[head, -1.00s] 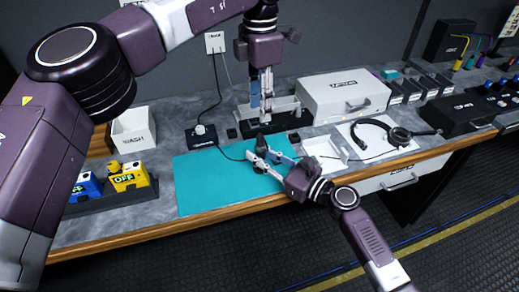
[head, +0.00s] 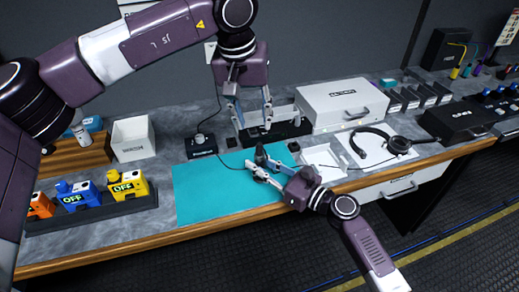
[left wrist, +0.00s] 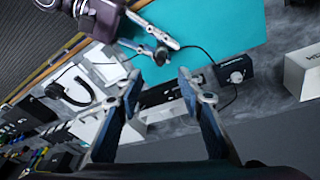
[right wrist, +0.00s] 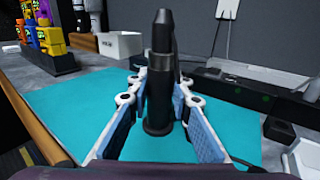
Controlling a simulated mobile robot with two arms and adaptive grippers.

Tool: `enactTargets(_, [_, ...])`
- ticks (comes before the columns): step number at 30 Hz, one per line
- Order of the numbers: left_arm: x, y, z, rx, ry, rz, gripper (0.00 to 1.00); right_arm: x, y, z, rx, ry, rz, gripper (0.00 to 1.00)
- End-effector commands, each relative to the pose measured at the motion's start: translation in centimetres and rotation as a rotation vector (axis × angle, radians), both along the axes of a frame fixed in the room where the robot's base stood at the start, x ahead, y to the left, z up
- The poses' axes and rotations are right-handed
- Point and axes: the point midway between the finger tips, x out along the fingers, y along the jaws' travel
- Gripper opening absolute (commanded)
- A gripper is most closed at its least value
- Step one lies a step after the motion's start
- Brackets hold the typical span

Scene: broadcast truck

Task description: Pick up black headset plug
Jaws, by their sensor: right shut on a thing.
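The black headset plug (head: 260,153) is upright over the teal mat (head: 210,200), near its right side. In the right wrist view the plug (right wrist: 161,75) stands between the blue finger pads. My right gripper (head: 262,166) is shut on it. A thin black cable runs near it on the mat. My left gripper (head: 252,118) is above the back of the bench, behind the plug, with its fingers apart and empty. In the left wrist view the plug (left wrist: 160,55) shows beyond the left fingertips, apart from them. The plug's underside is hidden.
A black base (head: 283,130) lies at the mat's back edge, with a small black cable box (head: 201,146) to its left. A white case (head: 340,105), a white tray (head: 322,158) and a headset (head: 372,146) are right. Several coloured blocks (head: 128,186) stand left.

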Motion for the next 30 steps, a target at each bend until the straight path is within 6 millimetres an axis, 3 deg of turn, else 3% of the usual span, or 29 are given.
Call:
enactTargets(3, [-0.4,0.2,0.3,0.027,-0.051,-0.196,0.35,0.0,0.0,0.0,0.000,0.000,0.000,0.00])
enactTargets(9, [-0.8,0.3,0.6,0.056,-0.103,-0.383,0.35,0.0,0.0,0.0,0.000,0.000,0.000,0.00])
enactTargets(13, [-0.6,0.2,-0.5,0.064,-0.110,-0.417,0.35,0.0,0.0,0.0,0.000,0.000,0.000,0.00])
enactTargets(21, [0.5,-0.5,-4.8,0.063,-0.110,-0.418,0.35,0.0,0.0,0.0,0.000,0.000,0.000,0.00])
enactTargets(30, [1.1,-0.8,-6.7,0.062,-0.110,-0.417,0.35,0.0,0.0,0.0,0.000,0.000,0.000,0.00])
